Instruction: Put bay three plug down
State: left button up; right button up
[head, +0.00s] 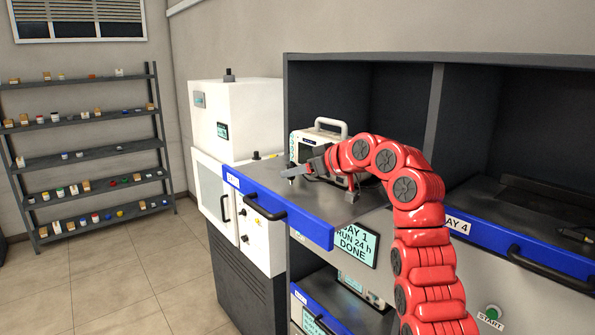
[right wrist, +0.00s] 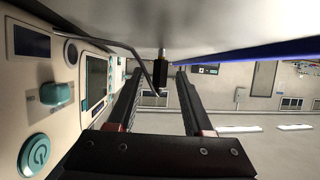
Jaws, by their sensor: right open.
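The plug (right wrist: 160,73) shows in the right wrist view as a small black body with a metal tip, close to the grey tray surface. A thin grey cable runs from it past the monitor's front. My right gripper (head: 291,172) is over the pulled-out upper-left tray (head: 262,192), in front of the white monitor (head: 331,132). In the right wrist view, its open fingers (right wrist: 160,80) stand on either side of the plug with gaps. I cannot tell whether the tip touches the tray. My left gripper is out of view.
The display (head: 356,246) below the tray reads bay 1, run 24 h, done. A blue-fronted bay 4 tray (head: 545,257) is at the right. A lower tray (head: 335,300) holds another device. A white cabinet (head: 240,120) stands left; a shelf rack (head: 90,155) is farther back.

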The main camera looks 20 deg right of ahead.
jog(key=shift+d+r, duration=0.1)
jog(key=shift+r, duration=0.35)
jog(key=b+v, duration=0.5)
jog(key=v, duration=0.6)
jog(key=shift+s+f+b, duration=0.1)
jog(key=shift+s+b, duration=0.1)
jog(key=shift+b, duration=0.2)
jog(key=shift+s+d+r, duration=0.1)
jog(key=shift+s+r, duration=0.15)
